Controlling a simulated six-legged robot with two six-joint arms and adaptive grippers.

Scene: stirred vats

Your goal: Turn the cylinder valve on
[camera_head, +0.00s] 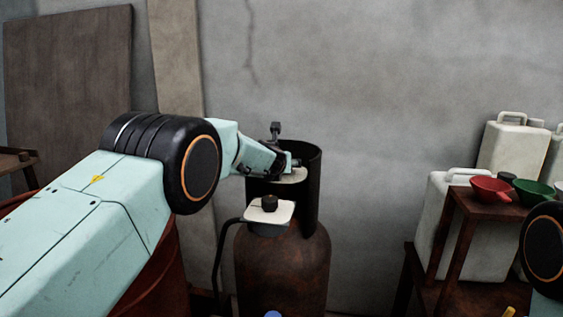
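A rusty brown gas cylinder (282,265) stands in front of the wall, with a dark open collar (309,190) around its top. A pale valve or regulator body (283,213) with a black knob (270,203) sits at the front of the collar. A black hose (218,262) runs down from it. My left gripper (290,162) is above and behind the knob, at the collar opening, apart from the knob in the picture. A pale flat part (292,176) shows just under the gripper; contact is unclear. Its fingers are small and overlap, so their opening is unclear. My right gripper is out of view.
A brown wooden stand (465,215) at the right holds a red funnel (490,189) and a green funnel (533,192). White jerrycans (513,150) stand behind it. A rusty drum (160,285) is below my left arm. Bare wall lies behind the cylinder.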

